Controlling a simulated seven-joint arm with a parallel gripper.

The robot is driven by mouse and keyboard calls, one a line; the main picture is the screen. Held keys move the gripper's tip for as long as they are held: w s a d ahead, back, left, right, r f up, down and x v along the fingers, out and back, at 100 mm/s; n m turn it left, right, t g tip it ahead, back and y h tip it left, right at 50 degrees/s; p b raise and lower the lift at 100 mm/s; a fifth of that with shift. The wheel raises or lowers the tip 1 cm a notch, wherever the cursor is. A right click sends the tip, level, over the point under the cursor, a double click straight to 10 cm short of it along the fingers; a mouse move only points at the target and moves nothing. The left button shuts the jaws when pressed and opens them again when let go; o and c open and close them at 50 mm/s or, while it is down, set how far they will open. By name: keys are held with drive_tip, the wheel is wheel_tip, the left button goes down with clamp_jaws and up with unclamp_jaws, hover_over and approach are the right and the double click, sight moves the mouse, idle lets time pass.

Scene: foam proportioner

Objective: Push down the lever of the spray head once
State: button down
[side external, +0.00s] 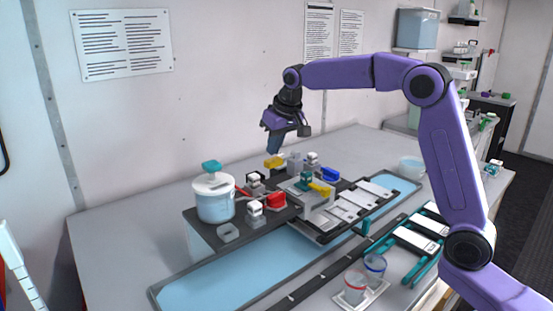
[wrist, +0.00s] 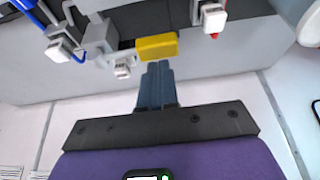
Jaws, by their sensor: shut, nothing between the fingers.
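A yellow lever (side external: 274,161) sticks out from the cluster of small fittings at the back of the dark-topped block; it also shows in the wrist view (wrist: 157,47). I cannot tell for certain which fitting is the spray head. My gripper (side external: 272,153) is shut and empty, its fingers pointing down just above the yellow lever. In the wrist view my gripper (wrist: 157,66) has its fingertips right by the yellow lever's near edge; I cannot tell whether they touch. Other levers are red (side external: 276,200), blue (side external: 330,174) and a second yellow one (side external: 319,187).
A white-and-blue tub (side external: 214,198) with a teal knob stands left of the fittings. White-capped fittings (side external: 255,208) stand close around the levers. Two cups (side external: 355,286) (side external: 375,265) sit at the front. The table behind the block is clear.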

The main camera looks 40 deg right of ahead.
sight(274, 159)
drive_tip(key=shift+f, duration=1.9)
drive_tip(key=shift+r, duration=4.1)
